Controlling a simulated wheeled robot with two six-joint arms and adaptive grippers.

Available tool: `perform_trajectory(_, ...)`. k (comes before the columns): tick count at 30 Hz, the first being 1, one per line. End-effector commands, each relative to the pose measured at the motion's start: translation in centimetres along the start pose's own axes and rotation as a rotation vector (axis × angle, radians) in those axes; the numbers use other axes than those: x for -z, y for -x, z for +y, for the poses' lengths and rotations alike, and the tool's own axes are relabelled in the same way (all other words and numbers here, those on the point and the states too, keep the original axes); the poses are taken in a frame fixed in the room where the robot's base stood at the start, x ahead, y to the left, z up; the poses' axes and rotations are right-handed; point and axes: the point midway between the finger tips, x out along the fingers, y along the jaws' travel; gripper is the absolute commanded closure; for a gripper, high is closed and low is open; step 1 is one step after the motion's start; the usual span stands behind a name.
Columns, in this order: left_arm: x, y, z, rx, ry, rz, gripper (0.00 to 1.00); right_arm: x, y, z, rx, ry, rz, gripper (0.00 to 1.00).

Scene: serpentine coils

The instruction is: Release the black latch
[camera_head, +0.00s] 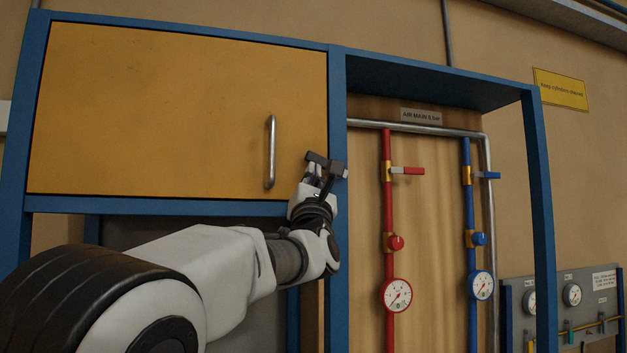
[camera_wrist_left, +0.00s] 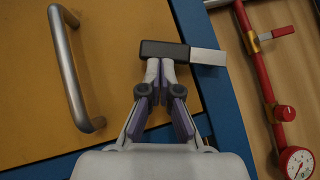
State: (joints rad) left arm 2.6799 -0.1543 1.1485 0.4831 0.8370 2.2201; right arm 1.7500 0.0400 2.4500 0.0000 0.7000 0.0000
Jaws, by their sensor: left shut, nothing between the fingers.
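The black latch (camera_head: 318,158) sits at the right edge of the yellow cabinet door (camera_head: 170,110), by the blue frame post. In the left wrist view the latch (camera_wrist_left: 163,50) is a dark bar lying across the door edge, with a light grey block (camera_wrist_left: 208,57) at its right end. My left gripper (camera_head: 313,175) is shut and empty, just below the latch. In the left wrist view its closed fingertips (camera_wrist_left: 160,68) are at the latch's lower edge; I cannot tell whether they touch it. My right gripper is not in view.
A metal handle (camera_head: 270,152) stands out from the door, left of the latch. To the right are a red pipe (camera_head: 388,230) and a blue pipe (camera_head: 469,205) with valves and gauges. The blue post (camera_head: 338,230) is close to my left gripper.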

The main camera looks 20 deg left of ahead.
Motion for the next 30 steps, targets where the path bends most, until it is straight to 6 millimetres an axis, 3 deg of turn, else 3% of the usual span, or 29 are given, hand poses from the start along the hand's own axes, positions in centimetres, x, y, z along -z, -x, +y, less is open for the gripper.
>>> perform_trajectory(8, -0.6, -0.5, 0.5, 0.006, -0.007, -0.003, 1.0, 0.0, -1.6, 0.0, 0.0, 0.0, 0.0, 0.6)
perform_trajectory(13, -1.4, -1.4, 0.8, 0.119, -0.121, -0.002, 1.0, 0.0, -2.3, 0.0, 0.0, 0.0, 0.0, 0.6)
perform_trajectory(20, -2.6, -2.6, 0.9, 0.274, -0.277, -0.001, 1.0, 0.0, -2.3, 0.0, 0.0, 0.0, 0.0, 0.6)
perform_trajectory(30, -4.2, -4.2, 0.3, 0.269, -0.27, -0.001, 1.0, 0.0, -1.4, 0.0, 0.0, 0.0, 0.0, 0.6)
